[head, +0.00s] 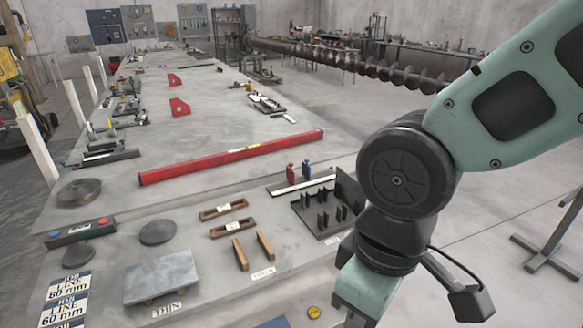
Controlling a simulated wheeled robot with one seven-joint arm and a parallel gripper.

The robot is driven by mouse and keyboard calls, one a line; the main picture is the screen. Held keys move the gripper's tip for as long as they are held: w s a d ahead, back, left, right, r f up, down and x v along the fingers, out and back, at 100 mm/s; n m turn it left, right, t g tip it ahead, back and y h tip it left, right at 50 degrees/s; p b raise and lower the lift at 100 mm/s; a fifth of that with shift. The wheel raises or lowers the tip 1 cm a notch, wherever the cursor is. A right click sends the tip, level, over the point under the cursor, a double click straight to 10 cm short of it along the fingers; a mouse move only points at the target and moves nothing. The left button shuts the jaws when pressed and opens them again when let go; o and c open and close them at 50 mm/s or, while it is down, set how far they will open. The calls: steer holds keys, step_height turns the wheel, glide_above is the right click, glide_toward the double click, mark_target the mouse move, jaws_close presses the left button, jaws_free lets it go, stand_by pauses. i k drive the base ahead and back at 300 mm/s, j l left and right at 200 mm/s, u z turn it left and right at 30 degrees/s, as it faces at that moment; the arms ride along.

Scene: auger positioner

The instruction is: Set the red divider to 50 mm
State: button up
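A small upright red piece (291,171), which looks like the red divider, stands at a pale ruler-like strip (302,184) on the bench. The strip's markings are too small to read, so the red piece's setting cannot be told. Cards (65,288) at the lower left read "JOB LINE 60 mm". My arm comes in from the right and bends down in front of the bench, right of and nearer than the red piece. My gripper's fingers are below the picture's edge.
A dark tray (342,222) with upright pegs lies beside the strip, close to my arm. A long red bar (235,157) lies behind. Wooden-looking blocks (240,254), a grey plate (161,277) and a two-button box (80,232) are nearer. A long auger (370,67) spans behind.

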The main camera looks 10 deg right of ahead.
mark_target(290, 174)
steer(key=i+j, duration=0.15)
steer(key=i, duration=0.3)
steer(key=i+j+u, duration=0.1)
steer(key=i, duration=0.3)
steer(key=i+j, duration=0.2)
steer(key=i, duration=0.25)
